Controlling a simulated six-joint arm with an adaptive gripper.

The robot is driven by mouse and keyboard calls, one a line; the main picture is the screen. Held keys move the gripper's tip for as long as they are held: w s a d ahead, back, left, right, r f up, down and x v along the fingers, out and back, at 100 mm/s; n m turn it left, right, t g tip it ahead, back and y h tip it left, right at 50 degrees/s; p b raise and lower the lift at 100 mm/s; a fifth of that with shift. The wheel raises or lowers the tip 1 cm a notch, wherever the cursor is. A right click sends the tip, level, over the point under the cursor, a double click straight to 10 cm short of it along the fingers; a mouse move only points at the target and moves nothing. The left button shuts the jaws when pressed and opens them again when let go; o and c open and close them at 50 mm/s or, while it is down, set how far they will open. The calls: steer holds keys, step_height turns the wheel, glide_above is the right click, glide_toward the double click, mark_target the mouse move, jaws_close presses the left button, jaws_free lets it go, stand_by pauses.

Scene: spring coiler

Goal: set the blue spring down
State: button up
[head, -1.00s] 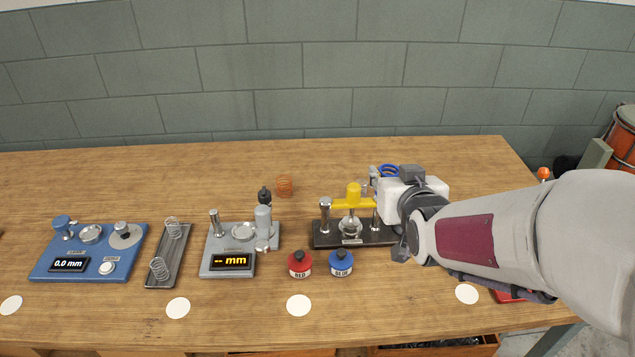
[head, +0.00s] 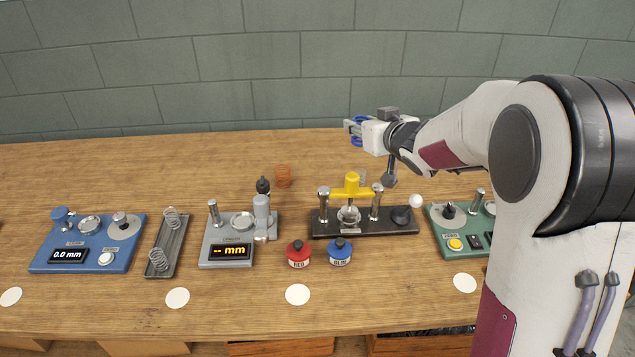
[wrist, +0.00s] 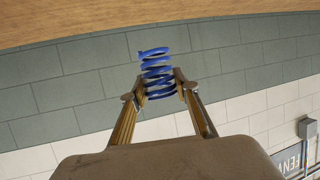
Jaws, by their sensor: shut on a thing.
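The blue spring (wrist: 158,72) is held between the two fingers of my gripper (wrist: 160,88) in the wrist view. The coil stands between the fingertips with its top end sticking out beyond them. In the head view my gripper (head: 356,128) is raised at the back of the bench, in front of the wall, with part of the blue spring (head: 360,120) showing around the fingers. The gripper is shut on the spring, and the spring appears clear of the bench top.
The wooden bench (head: 230,310) holds a blue gauge station (head: 85,245), a grey tray with springs (head: 168,245), a grey mm gauge (head: 240,235), a dark stand with a yellow bar (head: 352,192), red and blue bottles (head: 340,255), and a green station (head: 455,225). White discs (head: 297,294) lie along the front.

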steer(key=w+a+f+n+g+y, duration=0.1)
steer(key=w+a+f+n+y, duration=0.1)
steer(key=w, duration=0.3)
steer(key=w+a+f+n+g+y, duration=0.1)
steer(key=w+a+f+n+y, duration=0.15)
steer(key=w, duration=0.35)
steer(key=a+f+n+g+y, duration=0.4)
steer(key=a+f, duration=0.1)
steer(key=f, duration=0.1)
steer(key=shift+s+n, duration=0.15)
steer(key=shift+n, duration=0.2)
steer(key=shift+f, duration=0.15)
steer(key=shift+f, duration=3)
steer(key=shift+f, duration=1.9)
